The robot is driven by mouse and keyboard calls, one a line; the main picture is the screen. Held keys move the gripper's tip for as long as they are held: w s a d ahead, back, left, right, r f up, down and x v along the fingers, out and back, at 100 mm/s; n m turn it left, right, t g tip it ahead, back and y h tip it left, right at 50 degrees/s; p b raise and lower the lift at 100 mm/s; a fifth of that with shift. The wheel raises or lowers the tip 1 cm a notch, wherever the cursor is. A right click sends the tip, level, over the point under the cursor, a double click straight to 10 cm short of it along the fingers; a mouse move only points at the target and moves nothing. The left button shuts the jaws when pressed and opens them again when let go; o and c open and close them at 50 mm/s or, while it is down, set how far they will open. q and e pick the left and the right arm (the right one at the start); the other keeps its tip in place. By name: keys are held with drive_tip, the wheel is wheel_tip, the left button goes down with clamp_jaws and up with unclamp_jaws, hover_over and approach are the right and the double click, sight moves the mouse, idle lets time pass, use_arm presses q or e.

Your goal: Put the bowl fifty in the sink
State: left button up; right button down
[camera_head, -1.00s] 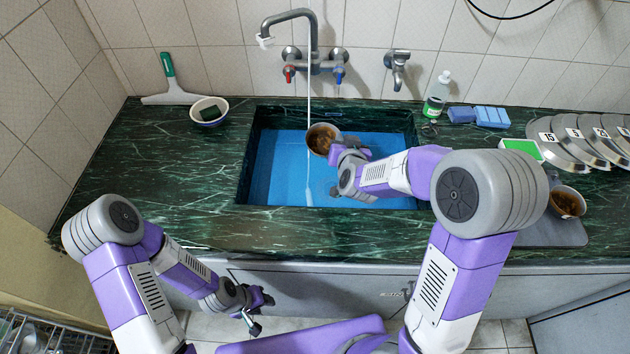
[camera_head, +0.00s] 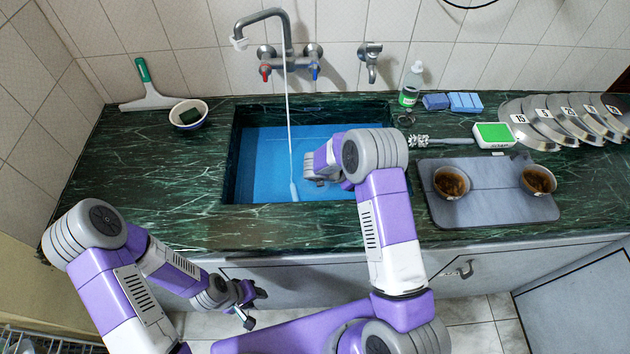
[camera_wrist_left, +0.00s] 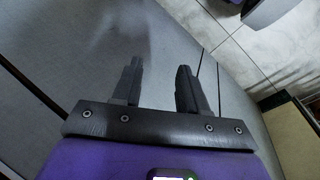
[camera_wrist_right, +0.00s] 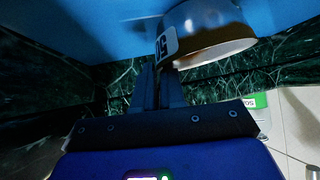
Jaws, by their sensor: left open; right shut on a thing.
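Whether the bowl touches the sink floor I cannot tell. My left gripper (camera_head: 254,308) is open and empty, low in front of the cabinet; its fingers show apart in the left wrist view (camera_wrist_left: 160,82).
Two similar bowls (camera_head: 451,182) (camera_head: 538,180) stand on a grey mat (camera_head: 495,205) at right. A brush (camera_head: 440,141), numbered lids (camera_head: 560,120), a soap bottle (camera_head: 411,85) and sponges (camera_head: 466,102) line the back. The left counter is mostly clear.

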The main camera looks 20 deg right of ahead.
drive_tip(key=shift+m, duration=0.4)
wheel_tip(320, 180, down, 10)
drive_tip(key=shift+w+a+r+b, duration=0.1)
drive_tip(key=shift+w+r+b, duration=0.1)
drive_tip(key=shift+b, duration=0.6)
drive_tip(key=c, duration=1.2)
unclamp_jaws()
drive_tip(key=p+v, duration=0.3)
drive_tip(key=v, duration=0.9)
drive_tip(key=shift+s+r, duration=0.1)
